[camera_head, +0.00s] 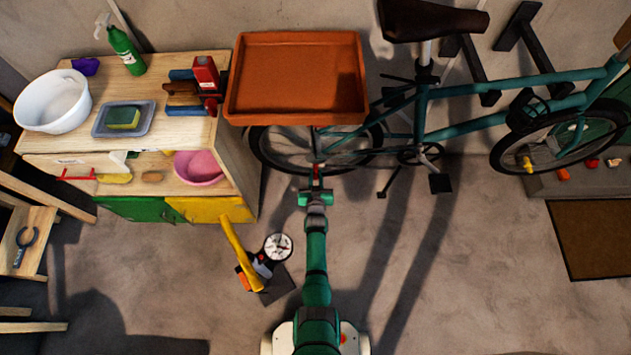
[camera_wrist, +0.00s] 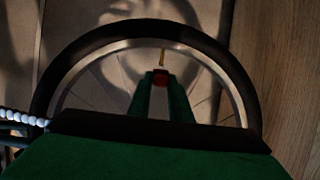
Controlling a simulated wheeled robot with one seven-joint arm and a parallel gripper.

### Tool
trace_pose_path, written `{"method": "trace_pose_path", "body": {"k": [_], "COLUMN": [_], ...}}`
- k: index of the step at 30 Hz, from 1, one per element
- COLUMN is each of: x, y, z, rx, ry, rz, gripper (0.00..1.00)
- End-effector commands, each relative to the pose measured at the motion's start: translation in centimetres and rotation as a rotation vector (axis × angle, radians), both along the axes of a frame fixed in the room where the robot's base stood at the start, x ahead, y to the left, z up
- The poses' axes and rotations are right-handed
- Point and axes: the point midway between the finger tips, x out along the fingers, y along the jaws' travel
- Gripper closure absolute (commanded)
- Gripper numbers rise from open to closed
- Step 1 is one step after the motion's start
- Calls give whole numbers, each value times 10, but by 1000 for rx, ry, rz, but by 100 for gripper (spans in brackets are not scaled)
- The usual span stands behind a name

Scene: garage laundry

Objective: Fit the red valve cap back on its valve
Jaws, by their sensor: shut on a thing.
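My gripper (camera_head: 316,188) reaches forward to the rear wheel of the teal bicycle (camera_head: 475,126). It is shut on the small red valve cap (camera_wrist: 161,76), which shows between the fingertips in the wrist view. A thin brass-coloured valve (camera_wrist: 162,57) sticks inward from the rim of the wheel (camera_wrist: 88,62). In the wrist view the cap is just below the valve's free end, roughly in line with it. A small gap seems to show between them; the depth is hard to judge. In the head view the valve cannot be made out.
An orange tray (camera_head: 296,118) sits above the rear wheel, close over my gripper. A wooden cabinet (camera_head: 232,150) stands to the left. A pump with a yellow handle (camera_head: 240,255) and a dial (camera_head: 278,247) stands on the floor at left.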

Motion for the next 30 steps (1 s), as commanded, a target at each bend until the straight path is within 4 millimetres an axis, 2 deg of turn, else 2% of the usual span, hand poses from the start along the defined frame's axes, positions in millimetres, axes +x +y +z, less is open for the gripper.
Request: {"method": "trace_pose_path", "body": {"k": [6, 15, 30], "x": [20, 38, 42], "y": [1, 1, 1], "z": [1, 1, 0], "rx": [-1, 0, 0], "ry": [-1, -1, 0], "rz": [1, 1, 1], "gripper": [100, 100, 100]}}
